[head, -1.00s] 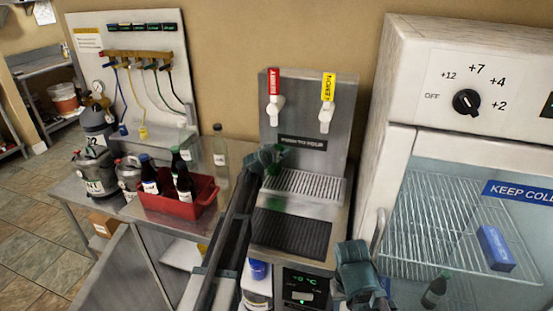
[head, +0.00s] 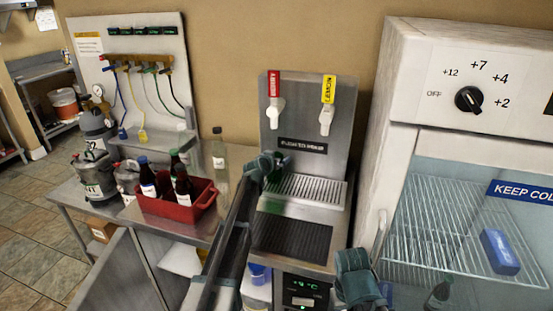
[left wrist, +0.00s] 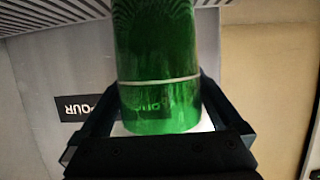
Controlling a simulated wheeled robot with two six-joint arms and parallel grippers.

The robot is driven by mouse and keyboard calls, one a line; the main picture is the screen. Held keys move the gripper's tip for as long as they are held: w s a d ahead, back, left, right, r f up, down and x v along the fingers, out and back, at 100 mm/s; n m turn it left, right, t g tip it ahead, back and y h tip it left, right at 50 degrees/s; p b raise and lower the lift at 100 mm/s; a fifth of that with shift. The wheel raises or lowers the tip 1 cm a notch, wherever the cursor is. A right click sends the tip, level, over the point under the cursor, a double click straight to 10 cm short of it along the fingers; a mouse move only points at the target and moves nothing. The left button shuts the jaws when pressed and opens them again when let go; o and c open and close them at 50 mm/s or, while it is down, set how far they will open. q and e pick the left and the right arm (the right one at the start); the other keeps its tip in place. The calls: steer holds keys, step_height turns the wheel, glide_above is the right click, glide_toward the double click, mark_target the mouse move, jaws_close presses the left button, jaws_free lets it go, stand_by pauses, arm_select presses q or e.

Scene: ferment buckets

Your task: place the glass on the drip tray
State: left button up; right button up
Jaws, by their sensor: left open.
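The green see-through glass (left wrist: 158,65) is between the fingers of my left gripper (left wrist: 155,122) in the left wrist view. In the head view my left gripper (head: 269,164) is at the left edge of the drip tray (head: 318,191), below the taps, and largely hides the glass (head: 274,204). The jaws are open around the glass. The tray's slats show beyond the glass in the wrist view; I cannot tell whether its base touches them. My right gripper (head: 356,278) is at the bottom of the head view, away from the tray; its jaws are unclear.
Red (head: 276,105) and yellow (head: 327,104) tap handles rise behind the tray. A dark mat (head: 292,238) lies in front of it. A red crate of bottles (head: 205,200) and a clear bottle (head: 219,152) stand to the left. A white fridge (head: 410,60) blocks the right side.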

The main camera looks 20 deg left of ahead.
arm_select(q)
steer(key=p+v, duration=0.4)
steer(key=v, duration=0.8)
